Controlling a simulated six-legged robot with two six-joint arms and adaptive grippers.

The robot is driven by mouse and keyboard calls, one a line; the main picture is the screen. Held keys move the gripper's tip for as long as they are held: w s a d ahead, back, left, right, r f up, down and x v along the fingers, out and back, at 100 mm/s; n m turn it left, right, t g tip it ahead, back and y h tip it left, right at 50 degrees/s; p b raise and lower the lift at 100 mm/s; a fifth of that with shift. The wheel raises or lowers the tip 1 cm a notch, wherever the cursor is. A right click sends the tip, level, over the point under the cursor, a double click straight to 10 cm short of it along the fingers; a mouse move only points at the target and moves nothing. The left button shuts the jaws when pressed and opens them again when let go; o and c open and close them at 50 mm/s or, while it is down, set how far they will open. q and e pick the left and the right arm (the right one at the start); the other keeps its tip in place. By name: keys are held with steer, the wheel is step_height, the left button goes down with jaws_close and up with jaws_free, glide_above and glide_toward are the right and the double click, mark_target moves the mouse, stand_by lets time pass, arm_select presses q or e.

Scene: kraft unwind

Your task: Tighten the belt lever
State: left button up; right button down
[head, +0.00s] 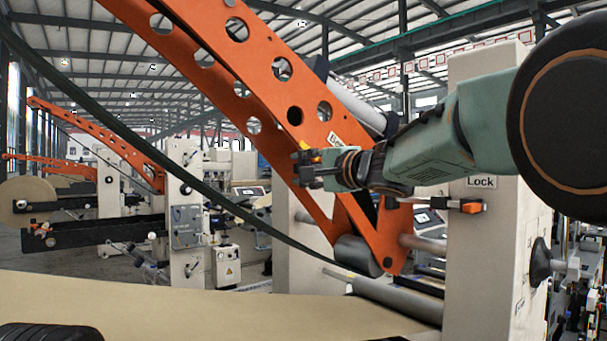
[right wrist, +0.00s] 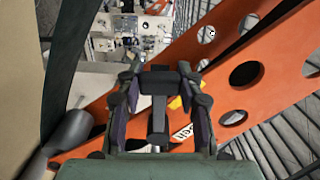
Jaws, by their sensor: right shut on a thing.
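The belt lever shows as a small yellow part (head: 315,160) beside a "Belt" label on the big orange arm. It also shows as a yellow patch in the right wrist view (right wrist: 175,102). My right gripper (head: 306,170) reaches in from the right and is shut on the lever. Its fingers hide most of the lever, so its exact angle cannot be told. In the right wrist view the fingers (right wrist: 160,80) stand either side of a dark crosspiece in front of the orange arm. My left gripper is not in view.
The orange arm (head: 205,75) with round holes slants across the middle. A pale post (head: 490,245) marked "Lock" carries an orange-tipped lever (head: 470,206), below my right arm. A dark belt (head: 130,140) runs diagonally at the left. Brown kraft paper (head: 180,308) spans the bottom.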

steer(key=shift+d+r, duration=0.1)
steer(key=shift+r, duration=0.25)
steer(key=c, duration=1.3)
jaws_free()
steer(key=o, duration=0.5)
steer(key=shift+w+d+f, duration=0.1)
steer(key=shift+d+f, duration=0.05)
steer(key=shift+f, duration=0.1)
steer(key=shift+c, duration=0.2)
steer(key=shift+s, duration=0.2)
steer(key=shift+s, duration=0.15)
steer(key=v, duration=1.1)
steer(key=shift+d, duration=0.3)
steer(key=shift+s, duration=0.1)
